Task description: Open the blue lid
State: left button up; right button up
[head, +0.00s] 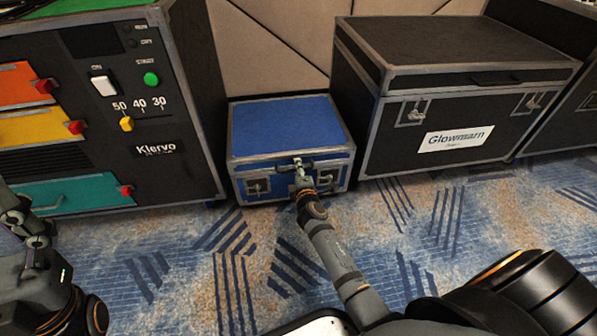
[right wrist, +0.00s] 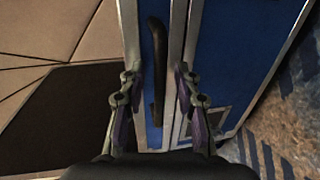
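The blue lid (head: 285,125) tops a low blue case (head: 262,186) with metal edging in the middle of the head view. It looks shut. In the right wrist view a dark bar handle (right wrist: 157,70) runs along the lid's narrow front face, between two metal strips. My right gripper (head: 302,168) is at the front of the lid, partly covering the handle there. In the right wrist view its fingers (right wrist: 157,97) are apart, one each side of the handle. I cannot tell whether they touch it. My left gripper (head: 36,243) is at the far left, away from the case; its finger opening is unclear.
A black case marked Glowmarn (head: 405,140) stands close on the right. A dark cabinet with coloured drawers (head: 160,115) stands on the left. A panelled wall (head: 270,45) is behind the blue case. Patterned carpet (head: 215,265) in front is free.

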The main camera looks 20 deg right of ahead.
grip_shut()
dwell(0.4)
